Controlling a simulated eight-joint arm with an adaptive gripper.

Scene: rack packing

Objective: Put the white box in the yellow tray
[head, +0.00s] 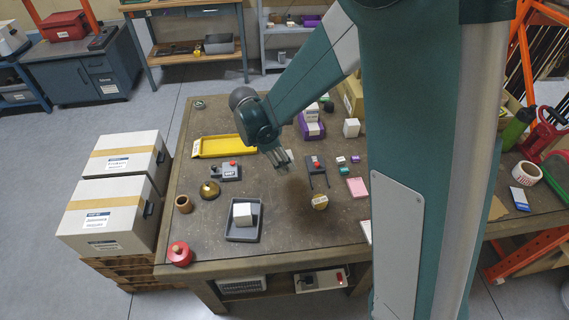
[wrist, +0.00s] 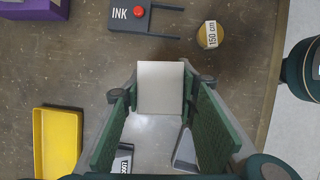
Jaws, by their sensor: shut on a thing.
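My gripper (wrist: 160,95) is shut on a white box (wrist: 160,85), which sits between its two green finger pads in the wrist view. In the head view my gripper (head: 281,160) is over the middle of the table, just right of the yellow tray (head: 225,146), and a pale bit of the box shows between the fingers. The yellow tray lies flat and looks empty where I see it; it also shows at the lower left in the wrist view (wrist: 58,143). The height of the box above the table is hard to tell.
A grey tray (head: 231,235) holds another white block (head: 242,212). A purple bin (head: 311,130) with white things and a white cube (head: 351,127) stand at the back. Two devices with red knobs (head: 226,172) (head: 316,162), a labelled tape roll (head: 319,201) and a brass dome (head: 209,190) lie nearby.

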